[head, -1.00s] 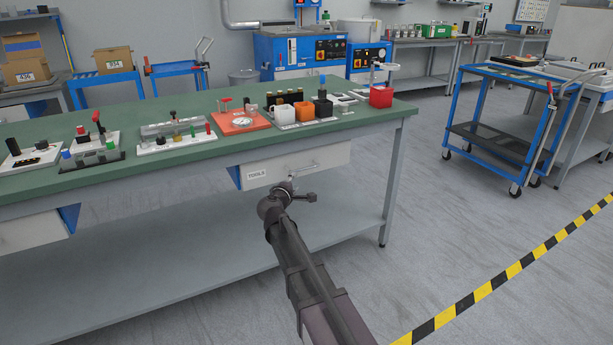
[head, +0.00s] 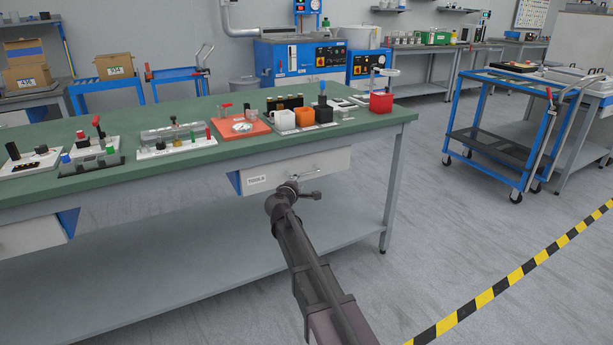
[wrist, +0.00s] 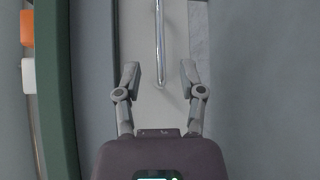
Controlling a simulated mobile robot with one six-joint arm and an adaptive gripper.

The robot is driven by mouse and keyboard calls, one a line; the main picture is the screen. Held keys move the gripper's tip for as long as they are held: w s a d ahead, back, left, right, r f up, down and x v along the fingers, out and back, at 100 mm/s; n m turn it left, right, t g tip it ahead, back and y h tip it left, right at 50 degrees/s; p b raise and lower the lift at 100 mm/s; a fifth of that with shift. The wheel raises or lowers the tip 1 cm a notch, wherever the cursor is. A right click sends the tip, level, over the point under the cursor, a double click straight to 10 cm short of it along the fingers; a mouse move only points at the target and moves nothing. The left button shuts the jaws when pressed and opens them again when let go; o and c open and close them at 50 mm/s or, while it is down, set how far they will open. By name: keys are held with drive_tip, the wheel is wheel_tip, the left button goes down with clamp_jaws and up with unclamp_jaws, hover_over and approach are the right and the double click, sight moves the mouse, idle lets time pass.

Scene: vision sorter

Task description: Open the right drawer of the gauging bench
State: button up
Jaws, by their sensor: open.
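The right drawer (head: 325,166), white with a "TOOLS" label, hangs under the green top of the gauging bench (head: 200,182) and looks shut. My gripper (wrist: 159,72) is open, one finger on either side of the handle's line, and no contact with the handle shows. In the head view my gripper (head: 308,186) is at the drawer front, and my arm hides part of the handle and the drawer's lower edge.
Gauges and blocks stand on the bench top, with a red box (head: 381,102) near its right end. A lower shelf (head: 170,270) runs beneath. A blue cart (head: 480,150) stands to the right. Black and yellow floor tape (head: 510,275) crosses open floor at right.

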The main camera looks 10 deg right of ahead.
sight(306, 174)
drive_tip(key=b+x, duration=0.1)
drive_tip(key=x, duration=0.7)
drive_tip(key=shift+w+d, duration=0.15)
drive_tip(key=shift+w, duration=0.2)
clamp_jaws()
